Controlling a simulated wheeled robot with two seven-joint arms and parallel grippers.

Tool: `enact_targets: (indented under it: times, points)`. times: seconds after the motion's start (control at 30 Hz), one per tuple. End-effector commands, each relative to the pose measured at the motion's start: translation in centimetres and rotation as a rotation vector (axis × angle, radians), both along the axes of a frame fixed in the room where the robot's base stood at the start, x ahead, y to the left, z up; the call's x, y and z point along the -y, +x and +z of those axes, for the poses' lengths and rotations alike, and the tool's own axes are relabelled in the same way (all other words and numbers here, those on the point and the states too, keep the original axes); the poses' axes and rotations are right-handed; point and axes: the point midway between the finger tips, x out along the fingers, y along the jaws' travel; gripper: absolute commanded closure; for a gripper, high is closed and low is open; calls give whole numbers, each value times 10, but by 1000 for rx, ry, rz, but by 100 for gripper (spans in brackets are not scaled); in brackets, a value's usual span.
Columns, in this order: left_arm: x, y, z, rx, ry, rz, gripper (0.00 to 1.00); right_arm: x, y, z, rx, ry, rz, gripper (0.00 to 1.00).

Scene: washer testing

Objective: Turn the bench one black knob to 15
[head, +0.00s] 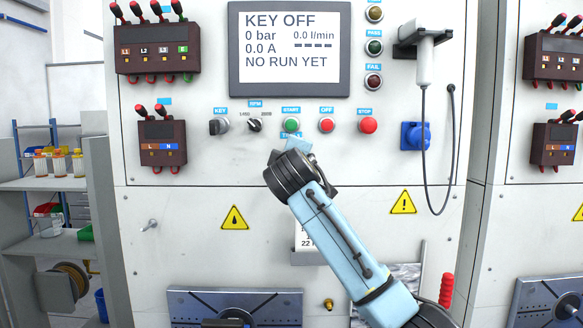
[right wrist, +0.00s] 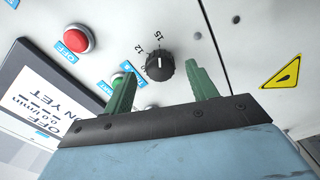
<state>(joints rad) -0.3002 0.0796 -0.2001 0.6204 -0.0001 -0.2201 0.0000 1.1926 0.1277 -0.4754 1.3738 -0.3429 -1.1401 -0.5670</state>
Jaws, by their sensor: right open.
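The black knob (right wrist: 160,67) shows in the right wrist view, with the numbers 12 and 15 printed beside it. It has a ribbed rim and a light mark on its face; I cannot tell exactly what it points to. My right gripper (right wrist: 163,88) is open, its two green fingers on either side of the knob and nothing held between them. Whether a finger touches the knob is unclear. In the head view my right wrist hides this knob, just below the START button (head: 291,125). My left gripper is not in view.
The display (head: 289,48) reads KEY OFF and NO RUN YET. A key switch (head: 218,126), an RPM knob (head: 254,125), a red OFF button (head: 326,125) and a red STOP button (head: 368,125) share the row. A cabled handpiece (head: 424,62) hangs at the right.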

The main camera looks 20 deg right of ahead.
Motion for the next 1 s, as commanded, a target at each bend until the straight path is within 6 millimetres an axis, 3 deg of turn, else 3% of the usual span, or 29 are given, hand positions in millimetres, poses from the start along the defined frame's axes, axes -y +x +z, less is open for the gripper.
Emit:
enact_targets:
  times: [0.6, 1.0]
  points:
    - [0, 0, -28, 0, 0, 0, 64, -30, -103, -2, 0, 1, 3, 43]
    - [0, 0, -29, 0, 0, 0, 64, -33, -116, -1, -1, -1, 0, 43]
